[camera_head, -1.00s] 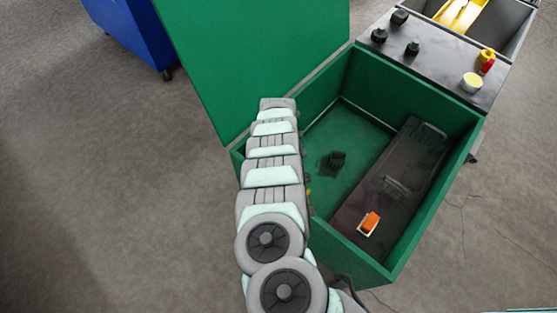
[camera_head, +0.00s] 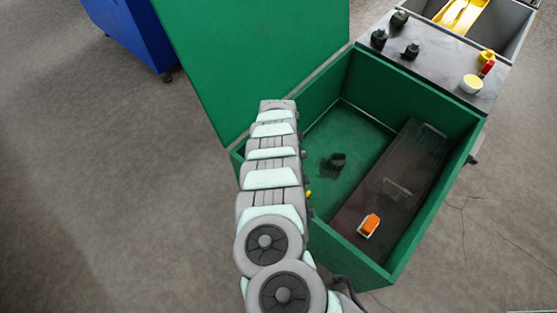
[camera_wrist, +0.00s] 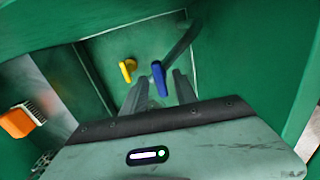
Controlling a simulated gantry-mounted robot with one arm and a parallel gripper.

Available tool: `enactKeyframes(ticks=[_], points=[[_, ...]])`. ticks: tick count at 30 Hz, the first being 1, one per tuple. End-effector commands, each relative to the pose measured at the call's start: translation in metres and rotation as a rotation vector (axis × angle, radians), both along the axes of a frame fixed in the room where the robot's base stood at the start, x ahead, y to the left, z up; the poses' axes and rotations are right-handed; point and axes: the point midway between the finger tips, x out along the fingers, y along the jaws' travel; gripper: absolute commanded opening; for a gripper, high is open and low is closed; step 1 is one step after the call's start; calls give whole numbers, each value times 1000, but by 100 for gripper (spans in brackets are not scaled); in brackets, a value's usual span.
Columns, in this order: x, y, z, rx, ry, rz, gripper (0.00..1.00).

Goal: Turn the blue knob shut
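The blue knob (camera_wrist: 158,78) is on the green inner wall of the box in the wrist view. It looks like a lever handle hanging roughly upright, tilted slightly. My gripper (camera_wrist: 160,88) is open, with one dark finger to the left of the blue knob and one to the right. I cannot tell whether the fingers touch it or are still short of it. In the head view my arm hides the blue knob and my gripper.
A yellow knob (camera_wrist: 127,69) is just left of the blue one. A grey top panel (camera_head: 440,62) with black knobs is behind.

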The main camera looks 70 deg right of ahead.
Motion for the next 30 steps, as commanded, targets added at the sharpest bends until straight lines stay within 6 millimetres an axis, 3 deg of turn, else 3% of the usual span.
enactKeyframes(ticks=[7,21,30], points=[[0,0,16,1,1,0,35],[1,0,98,-2,-3,0,35],[1,0,108,0,-1,0,35]])
